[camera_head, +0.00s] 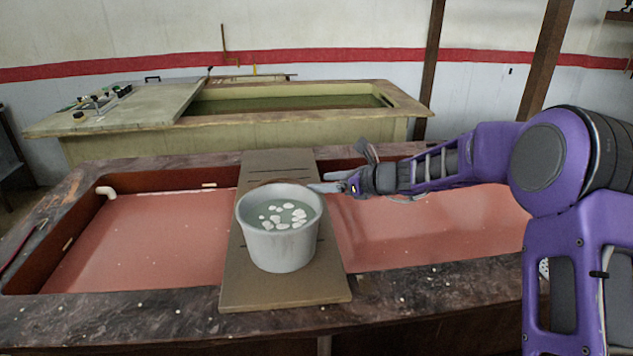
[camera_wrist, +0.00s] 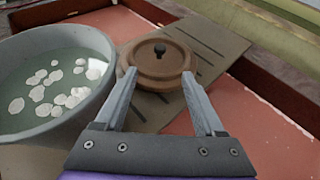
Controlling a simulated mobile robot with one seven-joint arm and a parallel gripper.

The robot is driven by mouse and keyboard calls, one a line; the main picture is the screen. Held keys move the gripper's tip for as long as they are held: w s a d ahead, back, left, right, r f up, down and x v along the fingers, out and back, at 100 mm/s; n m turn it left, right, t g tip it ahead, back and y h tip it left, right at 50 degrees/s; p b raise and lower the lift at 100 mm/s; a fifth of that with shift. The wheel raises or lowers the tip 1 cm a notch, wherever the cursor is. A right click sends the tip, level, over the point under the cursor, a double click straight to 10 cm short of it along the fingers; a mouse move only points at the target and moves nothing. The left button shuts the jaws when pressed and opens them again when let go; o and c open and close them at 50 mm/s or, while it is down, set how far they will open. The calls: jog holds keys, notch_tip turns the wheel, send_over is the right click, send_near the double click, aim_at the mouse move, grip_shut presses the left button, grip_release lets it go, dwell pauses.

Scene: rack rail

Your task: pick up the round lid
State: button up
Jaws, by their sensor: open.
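The round lid (camera_wrist: 156,63) is brown with a small black knob in its middle. In the wrist view it lies on the board (camera_wrist: 203,34), just beyond the bucket. In the head view the lid is mostly hidden behind the bucket, with a thin edge (camera_head: 262,183) showing. My gripper (camera_wrist: 160,80) is open and empty, its two fingers reaching toward the lid's near edge, one on each side. In the head view my gripper (camera_head: 325,183) is at the right of the bucket's rim. I cannot tell whether the fingers touch the lid.
A grey bucket (camera_head: 278,248) with liquid and several white pieces stands on the board, close beside my left finger in the wrist view. The board spans a red-floored basin (camera_head: 150,240) with a dark stone rim. A second basin (camera_head: 290,103) stands behind.

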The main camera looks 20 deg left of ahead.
jog(key=p+x, duration=0.1)
jog(key=x, duration=1.6)
jog(key=shift+a+f, duration=0.1)
jog(key=shift+c, duration=0.3)
grip_shut()
